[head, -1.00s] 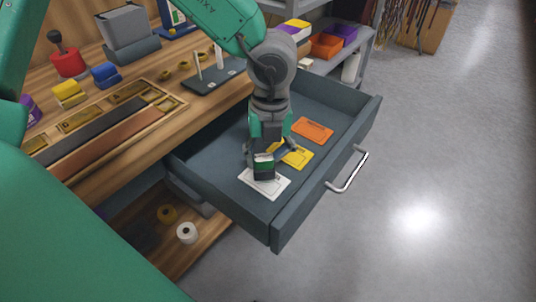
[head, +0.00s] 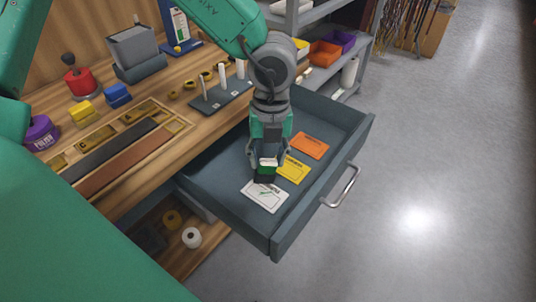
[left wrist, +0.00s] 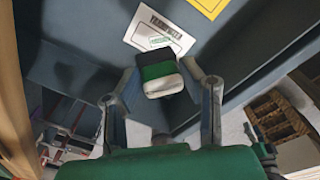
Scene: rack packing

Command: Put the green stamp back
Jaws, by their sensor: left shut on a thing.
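My left gripper (head: 267,160) is shut on the green stamp (head: 265,175) over the open drawer, just above the white card (head: 262,199). In the left wrist view the stamp (left wrist: 160,74) shows black, green and white bands between the two fingers (left wrist: 165,92). The white card (left wrist: 136,26) there bears a small green imprint. On the bench, a yellow stamp (head: 82,110) and a blue stamp (head: 117,95) stand behind a wooden slotted tray (head: 172,128). My right gripper is not in view.
The open grey drawer (head: 225,200) also holds a yellow card (head: 293,171) and an orange card (head: 310,145). On the bench are a red knobbed object (head: 80,83), a purple tin (head: 40,133) and a dark stand with white posts (head: 220,98). The floor at right is clear.

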